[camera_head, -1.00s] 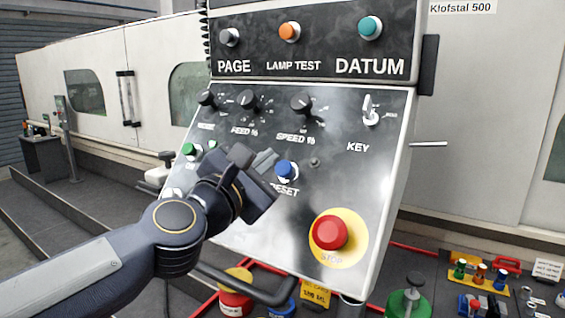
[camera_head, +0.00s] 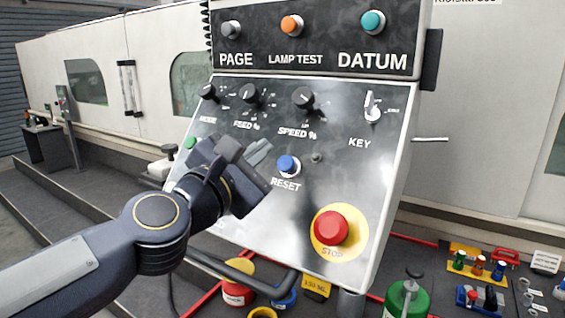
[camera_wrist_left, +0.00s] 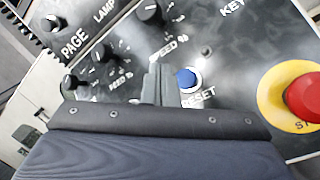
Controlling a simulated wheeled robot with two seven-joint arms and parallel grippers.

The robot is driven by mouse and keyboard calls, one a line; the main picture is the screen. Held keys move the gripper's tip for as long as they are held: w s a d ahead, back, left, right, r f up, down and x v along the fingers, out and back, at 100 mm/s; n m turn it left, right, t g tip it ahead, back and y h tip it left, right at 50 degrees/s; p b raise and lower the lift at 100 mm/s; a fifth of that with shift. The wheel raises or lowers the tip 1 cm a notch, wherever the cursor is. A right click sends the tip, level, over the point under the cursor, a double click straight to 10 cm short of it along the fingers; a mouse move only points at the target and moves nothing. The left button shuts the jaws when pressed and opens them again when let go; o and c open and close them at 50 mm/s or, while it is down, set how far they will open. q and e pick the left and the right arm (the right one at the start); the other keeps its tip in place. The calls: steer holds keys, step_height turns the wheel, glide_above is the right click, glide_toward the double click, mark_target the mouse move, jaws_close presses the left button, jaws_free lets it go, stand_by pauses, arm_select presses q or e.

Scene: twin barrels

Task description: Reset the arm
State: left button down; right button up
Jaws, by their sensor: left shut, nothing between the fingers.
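My left gripper (camera_head: 263,150) is in front of the control panel (camera_head: 236,222), just left of the blue RESET button (camera_head: 288,165). Its fingers are shut with nothing between them. In the left wrist view the closed fingers (camera_wrist_left: 158,84) appear beside the blue button (camera_wrist_left: 187,79), with a small gap in the picture; I cannot tell how far they are from the panel face. The button and its label are uncovered in the head view. My right gripper is not in view.
A red STOP button (camera_head: 331,228) on a yellow disc is below right of RESET. Knobs (camera_head: 303,99) and a key switch (camera_head: 373,107) are above. A green button (camera_head: 190,143) is left of my gripper. A dark handle bar (camera_head: 243,277) runs below the panel.

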arm_select(q)
steer(key=s+a+f+m+g+y, duration=0.2)
steer(key=s+a+f+m, duration=0.4)
steer(key=f, duration=0.5)
steer(key=s+a+f+m+g+y, duration=0.2)
steer(key=s+a+f+m+g, duration=0.3)
steer(key=s+f, duration=0.5)
steer(key=s+a+f+m+g+y, duration=0.1)
steer(key=s+a+f+m+g, duration=0.3)
steer(key=s+a+f+m, duration=0.4)
step_height(320, 180, down, 6)
steer(key=shift+s+f+m+y, duration=0.1)
steer(key=shift+s+m+y, duration=0.2)
steer(key=shift+m+y, duration=0.15)
steer(key=shift+a, duration=0.15)
